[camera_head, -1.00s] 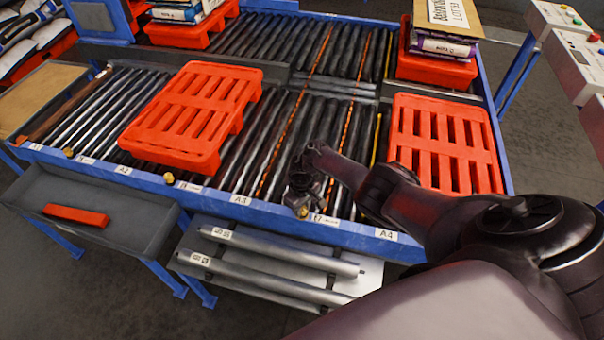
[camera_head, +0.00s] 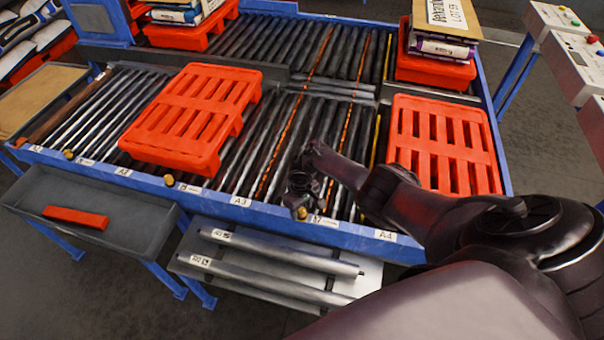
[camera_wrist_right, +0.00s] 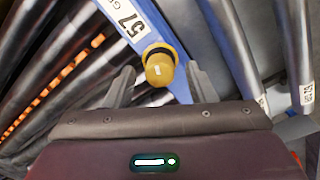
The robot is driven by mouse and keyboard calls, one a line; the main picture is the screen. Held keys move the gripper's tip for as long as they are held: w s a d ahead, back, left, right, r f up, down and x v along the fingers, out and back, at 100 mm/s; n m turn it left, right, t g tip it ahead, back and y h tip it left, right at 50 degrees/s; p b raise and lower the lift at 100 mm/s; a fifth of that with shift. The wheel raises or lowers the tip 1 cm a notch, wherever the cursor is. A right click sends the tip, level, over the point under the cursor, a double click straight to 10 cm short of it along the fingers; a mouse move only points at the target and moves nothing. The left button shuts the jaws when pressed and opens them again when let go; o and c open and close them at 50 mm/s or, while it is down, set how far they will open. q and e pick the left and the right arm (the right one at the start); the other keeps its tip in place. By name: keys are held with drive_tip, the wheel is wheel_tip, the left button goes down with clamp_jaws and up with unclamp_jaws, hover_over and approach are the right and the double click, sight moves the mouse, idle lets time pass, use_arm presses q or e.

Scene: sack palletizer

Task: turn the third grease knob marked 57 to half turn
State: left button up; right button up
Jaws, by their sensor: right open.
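The third grease knob (camera_head: 301,213) is a small yellow knob on the blue front rail of the conveyor. In the right wrist view the same yellow knob (camera_wrist_right: 160,68) has a dark collar and a small pale mark on its end. A white label (camera_wrist_right: 126,18) reading 57 is on the blue rail beside it. My right gripper (camera_head: 300,198) is at this knob. In the right wrist view my right gripper (camera_wrist_right: 161,84) is open, with one finger on each side of the knob and visible gaps between. My left gripper is not in view.
Two more yellow knobs, one left (camera_head: 69,154) and one nearer the middle (camera_head: 169,180), sit on the same rail. Red pallets (camera_head: 195,115) lie on the rollers. A grey tray (camera_head: 135,215) and a shelf with loose rollers (camera_head: 270,262) stand in front below the rail.

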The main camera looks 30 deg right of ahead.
sight(301, 210)
wheel_tip(301, 210, up, 6)
drive_tip(key=p, duration=0.2)
drive_tip(key=shift+p, duration=0.3)
drive_tip(key=shift+r, duration=0.65)
drive_tip(key=shift+a+f, duration=0.1)
